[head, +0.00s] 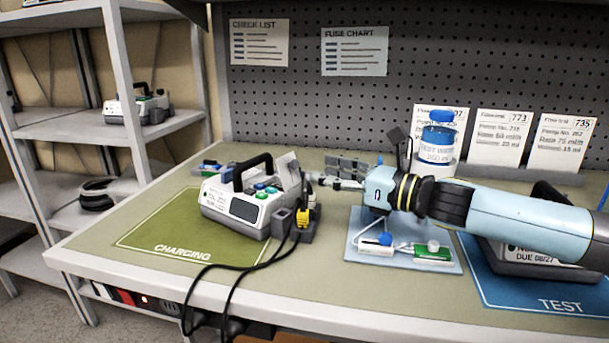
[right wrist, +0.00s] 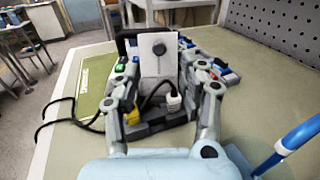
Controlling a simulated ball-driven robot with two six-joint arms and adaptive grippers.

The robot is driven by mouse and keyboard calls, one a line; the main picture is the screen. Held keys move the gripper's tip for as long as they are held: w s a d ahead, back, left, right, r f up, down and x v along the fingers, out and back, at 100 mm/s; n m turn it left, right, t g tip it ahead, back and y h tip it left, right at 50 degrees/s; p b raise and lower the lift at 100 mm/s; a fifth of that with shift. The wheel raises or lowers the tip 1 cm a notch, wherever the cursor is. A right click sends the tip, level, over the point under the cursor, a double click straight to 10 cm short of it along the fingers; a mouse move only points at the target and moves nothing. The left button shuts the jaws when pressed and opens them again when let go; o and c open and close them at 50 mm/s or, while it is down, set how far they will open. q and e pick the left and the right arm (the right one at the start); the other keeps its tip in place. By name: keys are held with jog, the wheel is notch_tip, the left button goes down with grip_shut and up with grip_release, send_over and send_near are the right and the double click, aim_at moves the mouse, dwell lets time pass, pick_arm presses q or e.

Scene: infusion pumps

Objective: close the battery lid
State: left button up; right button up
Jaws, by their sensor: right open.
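A white infusion pump (head: 238,207) with a black handle stands on the green charging mat (head: 150,235). Its pale battery lid (head: 288,172) stands up, raised, at the pump's right end. In the right wrist view the lid (right wrist: 158,62) is a white plate with a dark round knob, facing me. My right gripper (head: 316,180) is just right of the lid, its arm reaching in from the right. In the right wrist view its two fingers (right wrist: 160,84) are spread open on either side of the lid, with nothing held. Exact contact cannot be told. My left gripper is not in view.
A yellow plug (head: 302,218) and black cables sit at the pump's front right. A pale tray (head: 362,259) with tubing lies below my right arm. A test water bottle (head: 437,145) stands behind it. Another pump (head: 530,258) sits on the blue test mat (head: 485,288).

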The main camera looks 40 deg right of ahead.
aim_at(297, 164)
jog(key=shift+w+a+r+p, duration=0.15)
jog(key=shift+w+p, duration=0.15)
jog(key=shift+w, duration=0.15)
jog(key=shift+w+a+r+p, duration=0.15)
jog(key=shift+w+p, duration=0.15)
jog(key=shift+w, duration=0.1)
jog(key=p+x, duration=0.1)
jog(key=x, duration=0.1)
jog(key=shift+w+a, duration=0.1)
jog(key=shift+w, duration=0.2)
jog(key=shift+w+a+f+p, duration=0.2)
jog(key=shift+w+p, duration=0.15)
jog(key=shift+w, duration=0.15)
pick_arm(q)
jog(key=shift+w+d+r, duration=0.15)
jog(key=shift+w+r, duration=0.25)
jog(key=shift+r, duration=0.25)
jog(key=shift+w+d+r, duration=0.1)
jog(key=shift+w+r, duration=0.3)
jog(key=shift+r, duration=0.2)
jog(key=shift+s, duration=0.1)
pick_arm(e)
grip_shut()
